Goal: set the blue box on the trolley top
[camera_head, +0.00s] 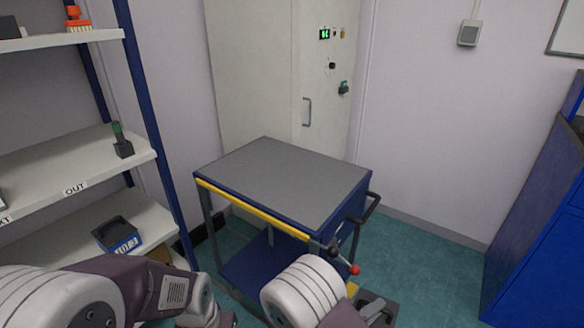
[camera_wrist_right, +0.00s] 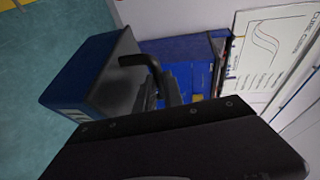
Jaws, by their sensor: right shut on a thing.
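The trolley top (camera_head: 285,180) is a bare grey surface with a blue rim and a yellow front edge, in the middle of the head view. My right gripper (camera_head: 376,308) is low in the head view, in front of and below the trolley's right corner. In the right wrist view a blue box (camera_wrist_right: 85,70) with pale stripes and a dark grey side is at the fingers of my right gripper (camera_wrist_right: 160,85), which is shut on it. The grasp point is partly hidden by the dark gripper body.
Shelves at left carry a second blue, dark-topped bin (camera_head: 122,238) and a small dark-green item (camera_head: 122,140). The trolley has a black handle (camera_head: 366,208) and a red-knobbed lever (camera_head: 354,269). A white cabinet (camera_head: 285,80) stands behind, and a blue unit (camera_head: 545,220) at right.

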